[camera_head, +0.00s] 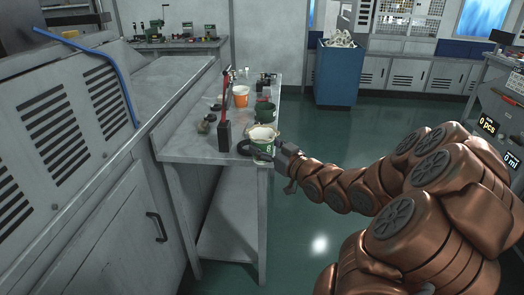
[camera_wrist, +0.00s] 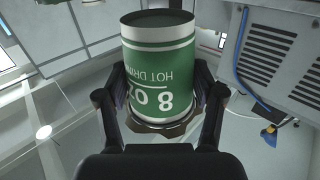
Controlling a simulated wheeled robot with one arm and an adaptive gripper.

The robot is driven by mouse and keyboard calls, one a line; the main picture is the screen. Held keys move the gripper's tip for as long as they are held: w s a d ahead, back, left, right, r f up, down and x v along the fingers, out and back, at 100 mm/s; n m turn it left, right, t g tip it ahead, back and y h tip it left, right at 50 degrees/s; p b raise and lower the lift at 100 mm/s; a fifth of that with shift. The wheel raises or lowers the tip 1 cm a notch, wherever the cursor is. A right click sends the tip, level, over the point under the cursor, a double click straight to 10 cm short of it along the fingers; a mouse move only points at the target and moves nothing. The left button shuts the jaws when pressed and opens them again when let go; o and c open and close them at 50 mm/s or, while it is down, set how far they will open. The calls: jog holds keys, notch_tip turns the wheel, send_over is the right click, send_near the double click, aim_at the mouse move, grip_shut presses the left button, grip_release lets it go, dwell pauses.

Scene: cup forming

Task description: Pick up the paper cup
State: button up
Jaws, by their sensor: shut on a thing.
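The paper cup (camera_wrist: 160,65) is green and white with "HOT DRINK" and "8 OZ" lettering, and it fills the middle of the wrist view. In the head view the cup (camera_head: 262,141) shows at the near right corner of the grey table (camera_head: 190,146), its pale open top facing up. My gripper (camera_wrist: 157,110) has its fingers on both sides of the cup's body, touching it. In the head view my gripper (camera_head: 277,158) reaches the cup from the right. I cannot tell whether the cup rests on the table or is lifted.
A dark ring-shaped thing (camera_head: 245,148) lies beside the cup. A dark holder with a red upright (camera_head: 224,136), an orange cup (camera_head: 240,96) and a dark green container (camera_head: 265,112) stand behind. A blue bin (camera_head: 338,78) stands farther back. The green floor right of the table is clear.

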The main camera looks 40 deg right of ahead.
jog(key=b, duration=0.1)
jog(key=s+b, duration=0.1)
jog(key=b, duration=0.1)
jog(key=shift+a+f, duration=0.15)
jog(key=shift+f, duration=0.1)
jog(key=shift+s+a+r+b, duration=0.2)
jog(key=shift+s+b, duration=0.25)
jog(key=shift+b, duration=0.75)
jog(key=shift+r, duration=0.1)
